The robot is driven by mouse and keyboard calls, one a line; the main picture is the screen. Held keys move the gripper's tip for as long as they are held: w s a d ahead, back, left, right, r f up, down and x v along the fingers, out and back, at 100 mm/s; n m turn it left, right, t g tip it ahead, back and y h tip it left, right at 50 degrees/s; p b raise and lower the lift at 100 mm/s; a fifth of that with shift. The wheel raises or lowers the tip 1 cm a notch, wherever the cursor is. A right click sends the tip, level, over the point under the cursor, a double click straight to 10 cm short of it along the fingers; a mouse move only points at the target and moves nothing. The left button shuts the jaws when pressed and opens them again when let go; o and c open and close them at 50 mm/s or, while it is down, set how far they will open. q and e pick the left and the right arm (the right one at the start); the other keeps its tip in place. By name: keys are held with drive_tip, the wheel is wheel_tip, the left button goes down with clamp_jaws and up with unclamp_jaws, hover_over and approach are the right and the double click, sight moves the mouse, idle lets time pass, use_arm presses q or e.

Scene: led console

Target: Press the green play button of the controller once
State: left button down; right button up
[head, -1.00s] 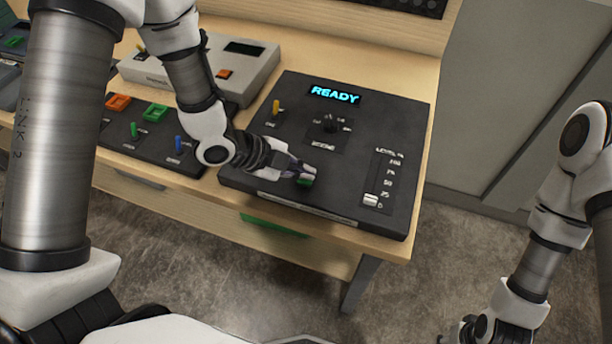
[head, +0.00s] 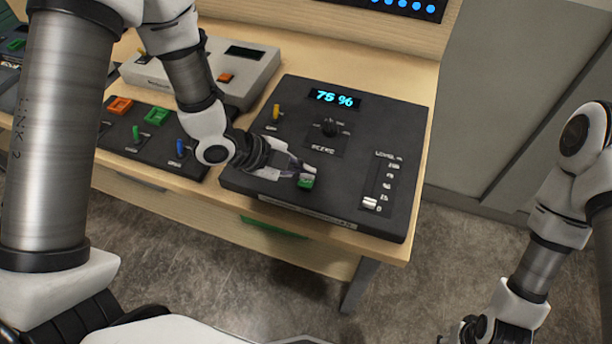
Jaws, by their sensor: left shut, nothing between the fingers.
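The black controller (head: 345,205) lies on the wooden desk, its display (head: 334,98) reading "75 %". Its green play button (head: 306,181) is near the front edge, partly visible. My left gripper (head: 300,170) is shut and empty, its fingertips right at the button, just behind it in the picture; I cannot tell whether they touch it. The controller also has a yellow toggle (head: 276,110), a black scene knob (head: 329,128) and a white level slider (head: 370,202) at the bottom of its track. My right arm is at the right; its gripper is not clearly visible.
Left of the controller is a dark panel with an orange button (head: 120,105), a green button (head: 157,115), and green and blue levers. A grey box (head: 258,66) stands behind it. A row of blue lights (head: 403,5) shows at the top.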

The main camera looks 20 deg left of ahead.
sight(303, 182)
use_arm(q)
wheel_tip(303, 182, up, 5)
drive_tip(key=p, duration=0.4)
idle(0.3)
idle(0.6)
